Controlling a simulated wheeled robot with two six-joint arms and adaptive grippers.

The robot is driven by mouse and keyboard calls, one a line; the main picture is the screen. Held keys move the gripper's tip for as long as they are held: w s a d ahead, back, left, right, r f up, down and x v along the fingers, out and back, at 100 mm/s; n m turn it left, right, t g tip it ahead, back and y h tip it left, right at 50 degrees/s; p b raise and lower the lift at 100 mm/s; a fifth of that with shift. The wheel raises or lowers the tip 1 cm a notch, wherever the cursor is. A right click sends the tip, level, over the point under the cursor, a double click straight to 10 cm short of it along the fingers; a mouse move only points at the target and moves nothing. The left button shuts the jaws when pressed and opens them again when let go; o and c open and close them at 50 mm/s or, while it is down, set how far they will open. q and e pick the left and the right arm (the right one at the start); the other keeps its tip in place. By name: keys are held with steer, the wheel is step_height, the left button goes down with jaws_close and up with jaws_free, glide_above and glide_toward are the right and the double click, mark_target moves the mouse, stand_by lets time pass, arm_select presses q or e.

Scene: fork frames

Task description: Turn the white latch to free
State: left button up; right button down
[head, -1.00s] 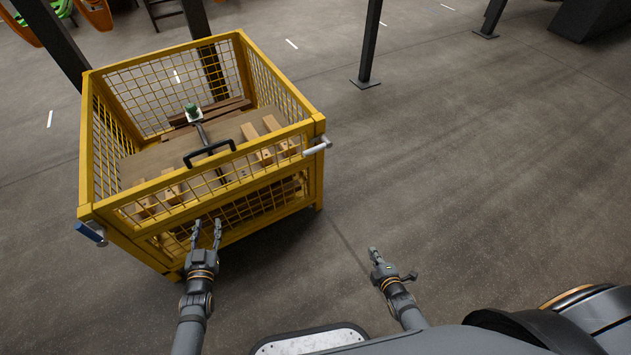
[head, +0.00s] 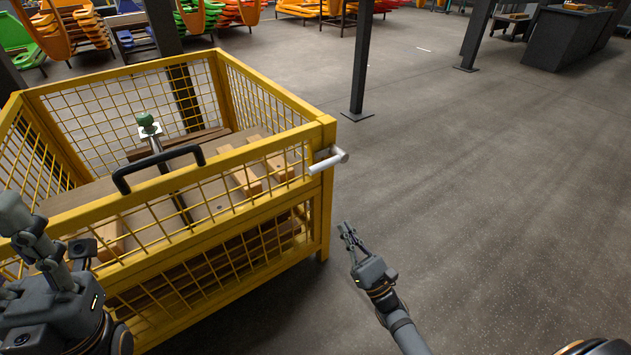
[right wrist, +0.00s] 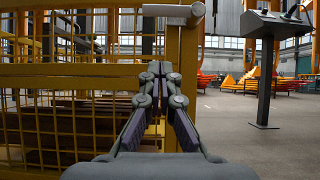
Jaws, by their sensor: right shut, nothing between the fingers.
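The white latch (head: 328,161) is a short white handle on the right front corner post of a yellow mesh cage (head: 205,181). In the right wrist view the latch (right wrist: 172,12) lies across the top of the yellow post, above my fingers. My right gripper (head: 345,230) is shut and empty, below and slightly right of the latch, apart from it. In the right wrist view its fingers (right wrist: 160,72) point toward the post. My left gripper (head: 30,235) is at the lower left before the cage front; its finger gap is unclear.
A black handle (head: 158,166) sits on the cage's front top rail. A dark pillar (head: 362,65) stands behind, right of the cage. The floor (head: 480,190) to the right is open.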

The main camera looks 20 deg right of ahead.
steer(key=s+r+b+x, duration=0.1)
steer(key=r+b+x, duration=0.1)
steer(key=x, duration=1)
steer(key=shift+d+r, duration=0.15)
steer(key=shift+r, duration=0.2)
